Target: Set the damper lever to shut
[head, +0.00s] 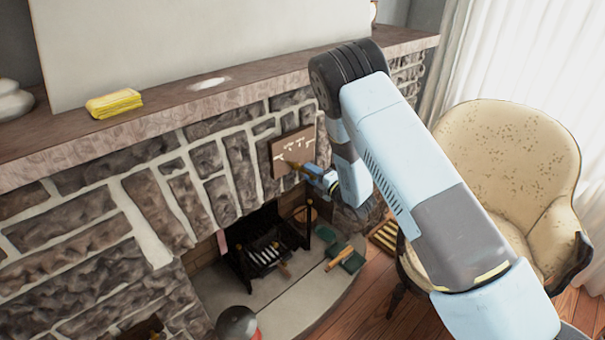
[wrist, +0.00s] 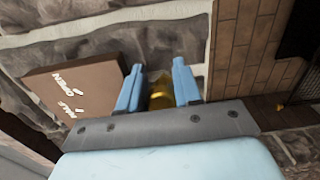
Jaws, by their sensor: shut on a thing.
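A brown damper plate (head: 291,150) with white markings is fixed to the stone front above the fireplace opening. In the wrist view the plate (wrist: 85,90) lies to the left, and the words OPEN and HALF can be read on it. My gripper (head: 308,172) is at the plate's lower right. In the wrist view its two blue fingers (wrist: 158,85) stand either side of the brass-coloured damper lever (wrist: 161,92), shut on it. The lever's tip also shows in the head view (head: 291,163), over the lower part of the plate. The third marking is not readable.
The mantel shelf (head: 200,110) runs above with a yellow folded cloth (head: 114,103) on it. Below are a black grate (head: 262,255), a hearth slab (head: 300,290) and a green-ended wooden tool (head: 343,259). A cream armchair (head: 510,165) stands at the right, near my arm.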

